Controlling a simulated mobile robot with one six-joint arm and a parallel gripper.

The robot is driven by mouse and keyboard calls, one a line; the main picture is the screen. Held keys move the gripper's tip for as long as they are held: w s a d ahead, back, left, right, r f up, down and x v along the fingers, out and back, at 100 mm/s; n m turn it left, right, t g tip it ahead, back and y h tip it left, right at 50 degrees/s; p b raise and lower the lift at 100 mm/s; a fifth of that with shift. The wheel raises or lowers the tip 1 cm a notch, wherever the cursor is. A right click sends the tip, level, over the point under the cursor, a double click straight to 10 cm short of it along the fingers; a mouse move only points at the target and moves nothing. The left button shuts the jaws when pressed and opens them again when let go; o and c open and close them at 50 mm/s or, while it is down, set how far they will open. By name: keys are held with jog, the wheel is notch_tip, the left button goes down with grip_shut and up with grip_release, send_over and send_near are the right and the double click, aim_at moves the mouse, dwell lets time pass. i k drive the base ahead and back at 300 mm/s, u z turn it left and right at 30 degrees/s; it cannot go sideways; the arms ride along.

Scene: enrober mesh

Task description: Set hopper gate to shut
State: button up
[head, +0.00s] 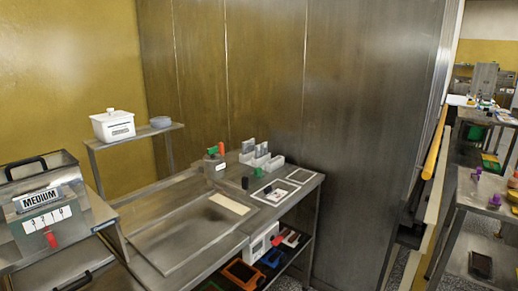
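A steel machine (20,184) with a sloped front and a black handle (28,161) stands at the left edge, partly cut off. It bears a label reading MEDIUM (39,198) and a white number scale (47,221). A red lever or pointer (51,240) hangs just below the middle of the scale. No part is marked as the hopper gate, and I cannot tell whether a gate is open or shut. My gripper is not in view.
A shelf behind holds a white lidded box (113,126). A steel wall (300,80) closes the back. More tables stand far right.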

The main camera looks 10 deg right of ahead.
aim_at(50, 235)
jog(key=z, duration=1.2)
jog(key=k, duration=0.1)
jog(key=u, duration=2.8)
jog(key=k, duration=0.6)
jog(key=z, duration=0.1)
jog(key=i, duration=0.5)
jog(key=u, duration=0.05)
